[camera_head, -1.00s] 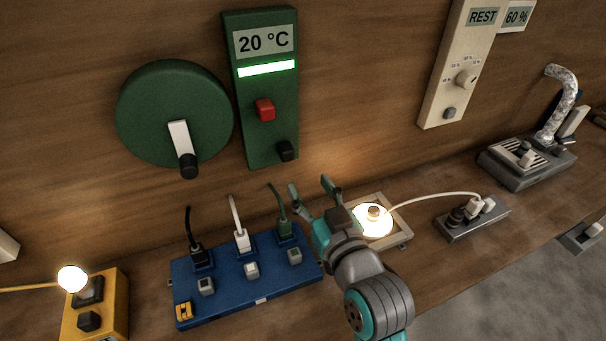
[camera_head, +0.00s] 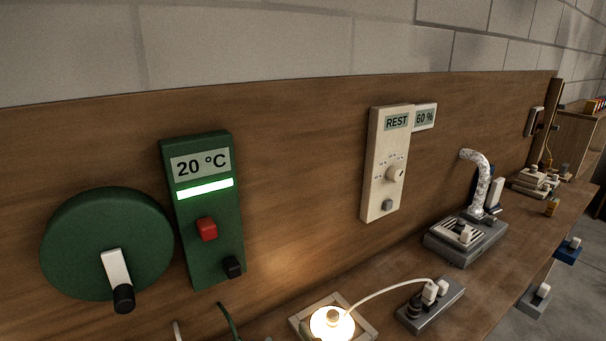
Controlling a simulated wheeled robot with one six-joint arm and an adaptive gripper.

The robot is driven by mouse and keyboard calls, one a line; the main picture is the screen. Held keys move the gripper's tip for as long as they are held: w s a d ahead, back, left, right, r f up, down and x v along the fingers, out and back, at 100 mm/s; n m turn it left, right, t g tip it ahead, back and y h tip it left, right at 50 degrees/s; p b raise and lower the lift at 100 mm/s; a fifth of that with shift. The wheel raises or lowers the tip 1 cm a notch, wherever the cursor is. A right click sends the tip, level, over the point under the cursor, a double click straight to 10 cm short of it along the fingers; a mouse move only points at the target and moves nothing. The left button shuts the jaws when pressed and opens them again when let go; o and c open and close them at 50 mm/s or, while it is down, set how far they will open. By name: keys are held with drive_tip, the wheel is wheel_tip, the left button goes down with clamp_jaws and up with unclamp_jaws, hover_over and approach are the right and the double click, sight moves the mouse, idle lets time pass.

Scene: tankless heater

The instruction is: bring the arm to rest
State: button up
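My gripper and arm are not in the head camera view now. The green control panel (camera_head: 205,260) on the wooden back board shows "20 °C" on its display (camera_head: 200,165), above a lit white bar, a red button (camera_head: 207,229) and a black knob (camera_head: 233,267). A round green disc (camera_head: 75,245) with a white, black-tipped crank handle (camera_head: 116,278) is mounted to its left. A cream panel (camera_head: 378,185) farther right reads "REST", with "60 %" on a small display (camera_head: 425,117) beside it and a dial (camera_head: 395,174) below.
A glowing lamp (camera_head: 331,324) in a pale square frame sits at the bottom, its white cable running to a grey socket block (camera_head: 430,306). A grey device (camera_head: 464,241) with a silver hose (camera_head: 481,185) stands farther right. The bench's right edge drops to grey floor.

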drive_tip(key=s+d+f+m+h, duration=0.4)
drive_tip(key=s+d+f+h, duration=0.1)
drive_tip(key=s+d+f, duration=0.95)
drive_tip(key=s+d+h, duration=0.1)
drive_tip(key=s+d, duration=0.2)
drive_tip(key=s, duration=0.7)
drive_tip(key=s+d+m+h, duration=0.1)
drive_tip(key=s+d+h, duration=0.1)
drive_tip(key=s, duration=0.9)
drive_tip(key=shift+d+f+m+g+h, duration=0.25)
drive_tip(key=shift+d+m+g+h, duration=0.05)
drive_tip(key=shift+d, duration=0.45)
